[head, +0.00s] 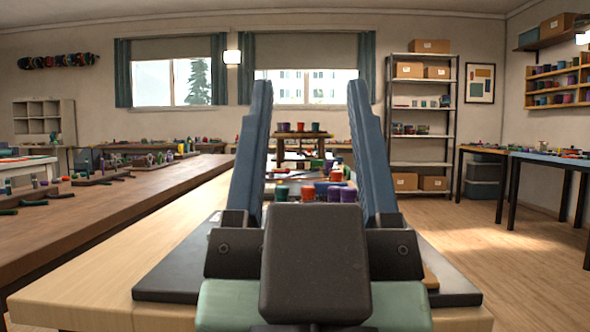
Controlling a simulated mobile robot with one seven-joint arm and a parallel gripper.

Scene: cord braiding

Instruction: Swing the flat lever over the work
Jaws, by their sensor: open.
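My gripper (310,92) fills the middle of the head view, with its two long blue fingers upright and wide apart. Nothing is held between them. Behind them, small purple (348,195) and orange (307,193) cylinders, like spools, stand close together. A dark wooden stand (302,139) with several small cups or spools on top shows farther back between the fingers. I cannot make out a flat lever. My gripper's dark body hides the middle of the work area.
A dark flat board (180,277) lies on the pale tabletop (85,290) under my gripper. A long brown table (110,218) with scattered small items runs along the left. A metal shelf (421,123) and a blue-topped table (560,164) stand at the right, with open floor before them.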

